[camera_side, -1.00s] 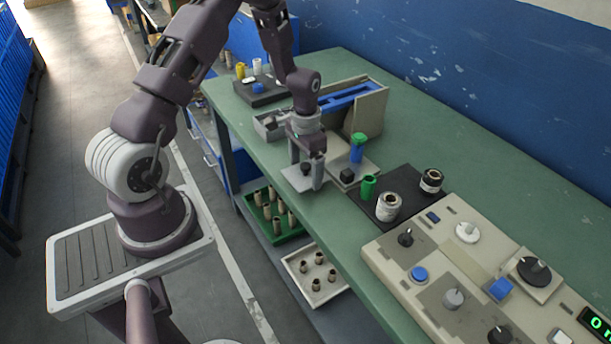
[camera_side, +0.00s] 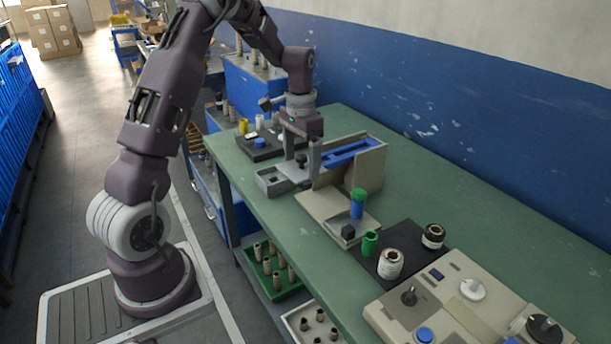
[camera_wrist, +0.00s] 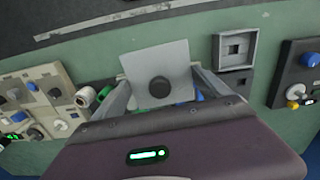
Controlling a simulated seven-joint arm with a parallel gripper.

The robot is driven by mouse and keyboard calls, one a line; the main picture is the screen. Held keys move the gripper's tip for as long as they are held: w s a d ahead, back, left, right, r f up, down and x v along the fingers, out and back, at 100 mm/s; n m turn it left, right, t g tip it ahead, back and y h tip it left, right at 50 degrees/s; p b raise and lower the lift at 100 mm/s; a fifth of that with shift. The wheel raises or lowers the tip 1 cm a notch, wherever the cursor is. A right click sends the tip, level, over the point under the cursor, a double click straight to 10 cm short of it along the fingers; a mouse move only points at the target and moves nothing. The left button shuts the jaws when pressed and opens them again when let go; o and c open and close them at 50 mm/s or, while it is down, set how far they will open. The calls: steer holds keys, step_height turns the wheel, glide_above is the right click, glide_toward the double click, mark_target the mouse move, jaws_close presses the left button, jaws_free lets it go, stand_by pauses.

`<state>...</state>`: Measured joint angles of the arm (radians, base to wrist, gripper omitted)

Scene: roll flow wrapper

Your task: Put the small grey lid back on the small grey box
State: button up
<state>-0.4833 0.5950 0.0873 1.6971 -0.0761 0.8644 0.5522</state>
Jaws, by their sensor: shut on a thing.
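The small grey lid (camera_side: 294,173) is a flat square plate with a dark round knob. The small grey box (camera_side: 268,186) stands open on the green bench, just left of the lid. In the wrist view the box (camera_wrist: 218,50) lies to the right of the lid, not under it. The exact height of the lid over the bench is hard to tell.
A beige machine with a blue channel (camera_side: 365,170) stands close to the right of my gripper. In front of it is a beige plate with a blue and green cylinder (camera_side: 357,205). A black tray (camera_side: 258,153) lies behind the box. A control panel (camera_side: 470,300) fills the right.

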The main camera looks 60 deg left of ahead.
steer(key=w+a, duration=0.1)
steer(key=a, duration=1.9)
step_height(320, 180, down, 10)
steer(key=shift+w+d+m, duration=0.2)
steer(key=shift+d+m, duration=0.05)
steer(key=shift+m, duration=0.05)
steer(key=shift+f, duration=0.4)
steer(key=shift+f, duration=0.1)
steer(key=shift+f, duration=0.2)
steer(key=shift+f, duration=0.15)
